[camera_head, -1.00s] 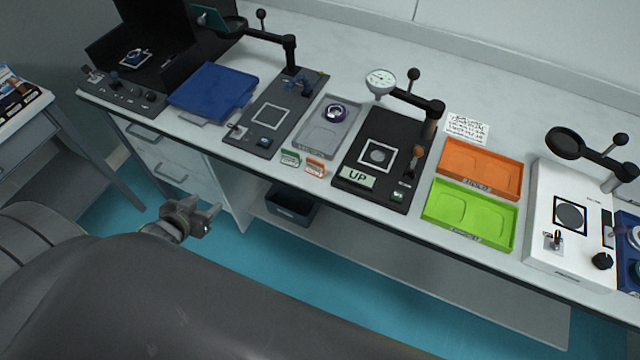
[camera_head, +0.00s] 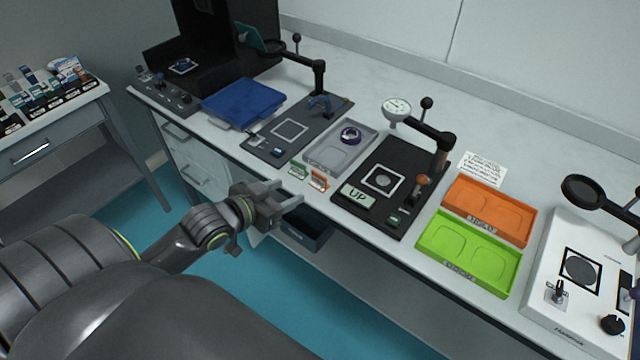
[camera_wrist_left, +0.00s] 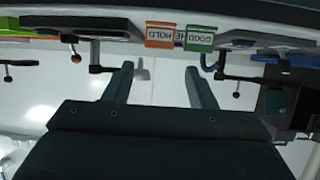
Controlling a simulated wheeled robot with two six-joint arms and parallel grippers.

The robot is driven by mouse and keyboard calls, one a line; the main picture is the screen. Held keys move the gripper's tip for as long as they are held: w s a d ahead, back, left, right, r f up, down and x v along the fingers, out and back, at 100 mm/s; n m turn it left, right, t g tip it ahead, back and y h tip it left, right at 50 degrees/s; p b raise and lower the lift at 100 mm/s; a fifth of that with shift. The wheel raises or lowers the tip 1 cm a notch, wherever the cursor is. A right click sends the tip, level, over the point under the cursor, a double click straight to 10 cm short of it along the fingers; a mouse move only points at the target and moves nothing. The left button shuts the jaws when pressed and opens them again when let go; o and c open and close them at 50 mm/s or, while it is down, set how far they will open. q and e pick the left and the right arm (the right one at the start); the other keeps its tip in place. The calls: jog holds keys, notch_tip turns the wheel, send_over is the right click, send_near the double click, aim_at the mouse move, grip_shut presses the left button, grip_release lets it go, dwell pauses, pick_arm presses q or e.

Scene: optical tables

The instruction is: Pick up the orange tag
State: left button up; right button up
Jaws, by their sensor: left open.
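The orange tag (camera_head: 318,180) stands near the table's front edge, just right of a green tag (camera_head: 298,171). In the left wrist view the picture is upside down; there the orange tag (camera_wrist_left: 161,35) reads "HOLD" and the green tag (camera_wrist_left: 200,39) reads "GOOD". My left gripper (camera_head: 290,193) is open and empty, in front of the table edge and a little left of the orange tag in the head view. In the left wrist view its two fingers (camera_wrist_left: 158,84) are spread, with both tags beyond them. My right gripper is not in view.
Orange (camera_head: 514,235) and green (camera_head: 447,268) trays lie further right.

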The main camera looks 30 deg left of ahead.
aim_at(319, 178)
pick_arm(q)
jog(key=x, duration=1)
jog(key=shift+w+d, duration=0.1)
jog(key=shift+w, duration=0.2)
jog(key=c, duration=0.6)
